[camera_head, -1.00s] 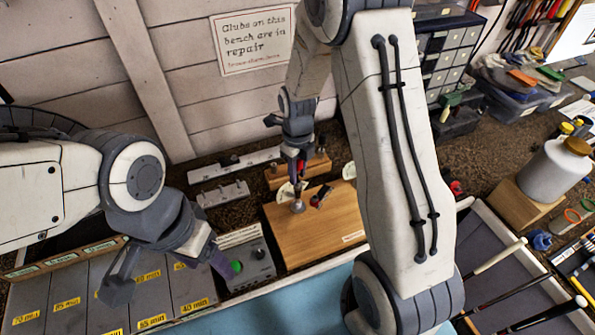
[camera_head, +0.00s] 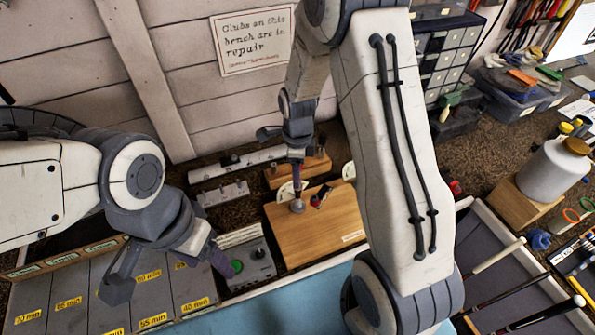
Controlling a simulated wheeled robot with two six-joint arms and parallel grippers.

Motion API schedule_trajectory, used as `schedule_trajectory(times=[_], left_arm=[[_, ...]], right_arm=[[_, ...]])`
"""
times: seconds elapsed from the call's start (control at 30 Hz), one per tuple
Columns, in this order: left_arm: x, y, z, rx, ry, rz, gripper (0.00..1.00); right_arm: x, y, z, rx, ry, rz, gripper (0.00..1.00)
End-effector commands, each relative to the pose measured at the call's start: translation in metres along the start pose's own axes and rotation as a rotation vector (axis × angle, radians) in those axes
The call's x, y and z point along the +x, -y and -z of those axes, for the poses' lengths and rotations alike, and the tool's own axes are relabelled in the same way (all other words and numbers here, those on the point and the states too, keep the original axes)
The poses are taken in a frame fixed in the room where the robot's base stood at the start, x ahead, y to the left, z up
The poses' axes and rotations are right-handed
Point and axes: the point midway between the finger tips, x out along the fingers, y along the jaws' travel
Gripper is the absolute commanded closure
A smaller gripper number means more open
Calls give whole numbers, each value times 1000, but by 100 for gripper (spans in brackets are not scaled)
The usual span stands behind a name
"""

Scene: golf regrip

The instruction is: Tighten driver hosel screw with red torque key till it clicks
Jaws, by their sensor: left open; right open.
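My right gripper (camera_head: 288,136) is open above the wooden board (camera_head: 335,235), partly hidden by its own wrist. A slim dark upright piece (camera_head: 298,180) stands below it, ending in a round grey knob (camera_head: 297,205) at the board's left side; I cannot tell whether the gripper touches it. A small red and black item (camera_head: 321,196) sits on the board beside the knob; I cannot tell whether it is the red torque key. The driver head and hosel screw cannot be made out. My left gripper (camera_head: 170,272) is open and empty over the labelled grey compartments (camera_head: 75,300).
A grey box with a green button (camera_head: 250,265) stands right of my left gripper. Pale rail fixtures (camera_head: 225,192) lie behind it. My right forearm blocks the centre-right. A tray of clubs (camera_head: 500,285) and a white bottle (camera_head: 555,170) are at right.

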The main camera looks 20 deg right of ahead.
Motion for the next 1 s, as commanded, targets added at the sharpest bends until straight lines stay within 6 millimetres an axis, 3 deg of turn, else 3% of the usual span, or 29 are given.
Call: schedule_trajectory(times=[0.2, 0.43, 0.7, 1.0], left_arm=[[-3, 0, 0, 0, 0, 0, 33], [-4, 0, 0, 0, 0, 0, 33], [-6, 0, 0, 0, 0, 0, 33], [-6, 0, 0, 0, 0, 0, 33]], right_arm=[[0, -1, 0, -306, 0, -1, 48], [0, -1, 0, -449, 0, -1, 48], [0, -1, 0, -815, 0, -1, 48], [0, -1, 0, -894, 0, 0, 48]])
